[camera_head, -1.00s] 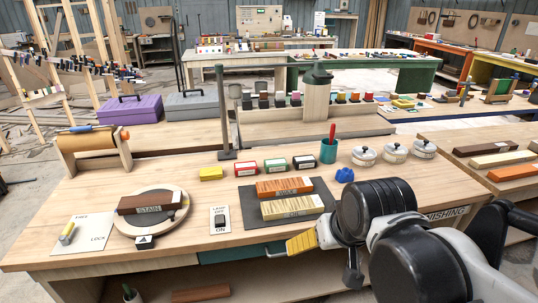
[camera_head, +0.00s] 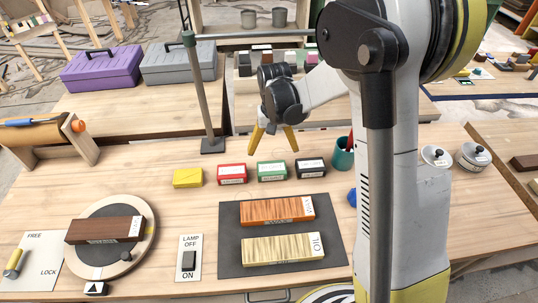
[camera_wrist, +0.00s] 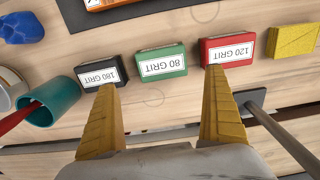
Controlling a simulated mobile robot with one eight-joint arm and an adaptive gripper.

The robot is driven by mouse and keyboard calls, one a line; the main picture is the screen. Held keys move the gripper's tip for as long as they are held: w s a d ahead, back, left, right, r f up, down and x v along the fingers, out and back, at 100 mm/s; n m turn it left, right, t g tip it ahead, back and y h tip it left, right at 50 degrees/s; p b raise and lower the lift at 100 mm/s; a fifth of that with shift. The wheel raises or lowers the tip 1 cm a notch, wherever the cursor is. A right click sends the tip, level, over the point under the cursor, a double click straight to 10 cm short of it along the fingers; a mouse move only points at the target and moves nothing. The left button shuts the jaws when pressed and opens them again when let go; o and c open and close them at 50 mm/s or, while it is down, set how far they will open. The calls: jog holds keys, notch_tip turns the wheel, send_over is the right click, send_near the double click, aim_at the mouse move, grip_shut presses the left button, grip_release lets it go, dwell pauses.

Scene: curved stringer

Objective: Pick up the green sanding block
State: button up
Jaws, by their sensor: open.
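The green sanding block (camera_head: 271,171), with a white label, lies on the workbench between a red block (camera_head: 232,174) and a black block (camera_head: 310,168). In the wrist view the green block (camera_wrist: 161,62) reads "80 GRIT" upside down and sits between my two yellow fingers. My gripper (camera_head: 274,145) is open and empty, pointing down just behind and above the row of blocks. In the wrist view my gripper (camera_wrist: 163,90) has its fingertips near the black block (camera_wrist: 101,72) and the red block (camera_wrist: 227,50); whether they touch cannot be told.
A yellow block (camera_head: 187,178) lies left of the row. A teal cup (camera_head: 343,155) stands to the right and a metal post (camera_head: 204,95) behind left. A dark mat (camera_head: 232,245) with two wooden bars lies in front.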

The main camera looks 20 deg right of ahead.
aim_at(272, 167)
jog(key=f+b, duration=0.1)
jog(key=f, duration=0.4)
jog(key=shift+s+a+f+b, duration=0.1)
jog(key=shift+s+b, duration=0.1)
jog(key=shift+b, duration=0.2)
jog(key=f, duration=0.1)
jog(key=f+b, duration=0.1)
jog(key=f, duration=0.1)
jog(key=f+b, duration=0.1)
jog(key=f, duration=0.1)
jog(key=shift+w+a+f, duration=0.1)
jog(key=shift+w, duration=0.2)
jog(key=c, duration=1.1)
